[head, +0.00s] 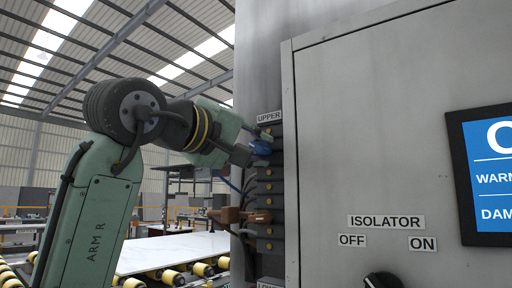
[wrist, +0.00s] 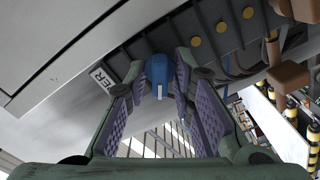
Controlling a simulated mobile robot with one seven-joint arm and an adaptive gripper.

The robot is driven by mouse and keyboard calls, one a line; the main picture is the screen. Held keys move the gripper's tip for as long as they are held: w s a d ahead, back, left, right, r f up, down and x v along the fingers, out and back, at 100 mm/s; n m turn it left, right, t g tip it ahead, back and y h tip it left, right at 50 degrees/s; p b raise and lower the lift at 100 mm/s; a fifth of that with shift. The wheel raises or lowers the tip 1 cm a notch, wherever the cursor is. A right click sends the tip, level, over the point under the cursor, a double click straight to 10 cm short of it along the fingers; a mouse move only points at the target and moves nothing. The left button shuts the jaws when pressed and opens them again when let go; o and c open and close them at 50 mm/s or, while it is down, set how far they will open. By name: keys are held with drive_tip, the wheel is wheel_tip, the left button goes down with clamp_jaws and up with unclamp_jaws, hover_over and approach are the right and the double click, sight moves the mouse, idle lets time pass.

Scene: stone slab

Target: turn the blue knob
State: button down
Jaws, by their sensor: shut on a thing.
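The blue knob (head: 261,148) is on the dark strip below the "UPPER" label (head: 269,117) in the head view. In the wrist view the blue knob (wrist: 158,69) has a white mark on its lower side and sits between the tips of my two purple-padded fingers. My gripper (head: 256,146) reaches it from the left in the head view. My gripper (wrist: 160,78) is shut on the knob. Part of the knob is hidden by the fingers in the head view.
A dark strip with several yellow buttons (head: 268,200) runs down the cabinet edge. A brown handle-like part (head: 238,215) sticks out below the knob. The grey cabinet (head: 370,130) fills the right, with a black isolator knob (head: 383,280) and a screen (head: 490,175).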

drive_tip(key=m, duration=0.7)
drive_tip(key=shift+d+r, duration=0.1)
drive_tip(key=m, duration=0.4)
drive_tip(key=shift+s, duration=0.1)
drive_tip(key=m, duration=0.3)
drive_tip(key=shift+m, duration=0.3)
drive_tip(key=m, duration=0.3)
drive_tip(key=shift+d+m, duration=0.1)
drive_tip(key=shift+m, duration=0.2)
drive_tip(key=m, duration=0.3)
drive_tip(key=shift+s+m, duration=0.1)
drive_tip(key=shift+m, duration=0.2)
drive_tip(key=m, duration=0.6)
drive_tip(key=shift+d+f, duration=0.1)
drive_tip(key=shift+f, duration=0.1)
drive_tip(key=shift+m, duration=0.3)
drive_tip(key=c, duration=1.7)
unclamp_jaws()
